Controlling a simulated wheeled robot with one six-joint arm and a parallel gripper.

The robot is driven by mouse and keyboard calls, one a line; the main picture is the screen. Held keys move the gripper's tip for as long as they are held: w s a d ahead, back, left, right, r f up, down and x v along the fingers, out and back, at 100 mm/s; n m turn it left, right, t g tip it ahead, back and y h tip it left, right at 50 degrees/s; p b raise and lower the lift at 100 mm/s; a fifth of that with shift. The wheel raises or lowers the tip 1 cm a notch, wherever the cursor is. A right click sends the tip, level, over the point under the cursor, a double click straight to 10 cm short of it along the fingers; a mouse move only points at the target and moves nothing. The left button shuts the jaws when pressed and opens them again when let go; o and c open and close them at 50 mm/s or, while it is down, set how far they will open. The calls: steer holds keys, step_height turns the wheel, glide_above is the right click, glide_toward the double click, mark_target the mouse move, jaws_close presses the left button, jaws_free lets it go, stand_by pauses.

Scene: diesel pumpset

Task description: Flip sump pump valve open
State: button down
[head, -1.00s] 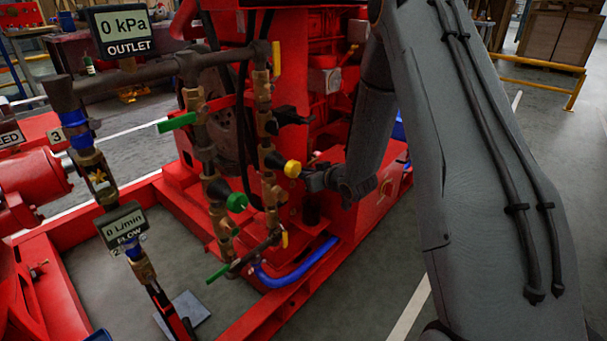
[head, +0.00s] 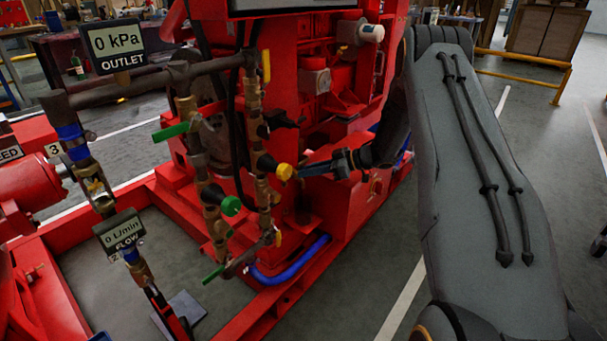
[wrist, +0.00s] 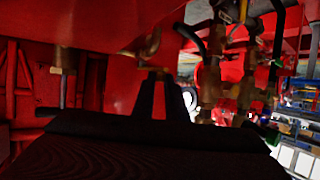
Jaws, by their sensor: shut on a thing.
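My gripper (head: 318,166) reaches in from the right along the red engine's side, just right of the yellow knob (head: 284,172). In the wrist view its two dark fingers (wrist: 159,93) are close together, with a narrow red strip between them, and it is shut on a small part that I take to be the sump pump valve's handle. A brass fitting (wrist: 152,46) shows just beyond the fingertips against red metal. The held part is mostly hidden by the fingers. No label on it is readable, and its open or closed position cannot be told.
The pipe manifold left of my gripper carries a green lever (head: 171,132), a green knob (head: 231,206) and brass valves. The outlet display (head: 115,44) reads 0 kPa and the flow display (head: 119,230) 0 L/min. A blue hose (head: 292,262) runs low.

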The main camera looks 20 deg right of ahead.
steer(key=shift+w+d+n+g+y+b, duration=0.25)
steer(key=shift+w+d+n+g+b, duration=0.05)
steer(key=shift+n+g+b, duration=0.45)
steer(key=shift+w+d+n+g+y+b, duration=0.2)
steer(key=shift+w+d+n+g+b, duration=0.1)
steer(key=shift+n+g+b, duration=0.45)
steer(key=shift+w+d+n+g+y+b, duration=0.35)
steer(key=shift+g+b, duration=0.25)
steer(key=shift+b, duration=0.3)
steer(key=shift+s, duration=0.1)
steer(key=c, duration=1.8)
jaws_free()
steer(key=shift+a, duration=0.1)
steer(key=shift+o, duration=0.2)
steer(key=p+v, duration=0.1)
steer(key=v, duration=0.6)
steer(key=shift+d+r, duration=0.15)
steer(key=shift+d, duration=0.2)
steer(key=shift+s, duration=0.1)
